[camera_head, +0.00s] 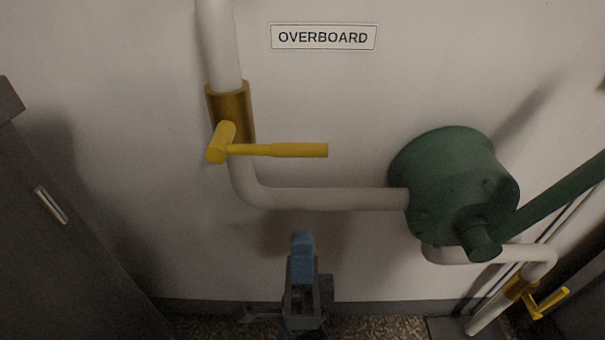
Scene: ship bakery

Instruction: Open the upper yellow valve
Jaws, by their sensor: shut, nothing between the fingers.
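The upper yellow valve (222,142) is on a brass-coloured fitting (232,112) on the white pipe at upper left of centre. Its yellow lever (290,150) points right, across the line of the vertical pipe. My gripper (302,243) is below the lever, near the bottom centre, with its blue fingers together and nothing between them. It is apart from the lever. A second, lower yellow valve (538,300) is at the lower right, its lever slanting up to the right.
A green pump body (455,185) with a long green handle (555,195) stands right of the lever. A white pipe (330,198) runs between lever and gripper in the picture. A dark cabinet (70,240) is at left. An OVERBOARD sign (323,37) is on the wall.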

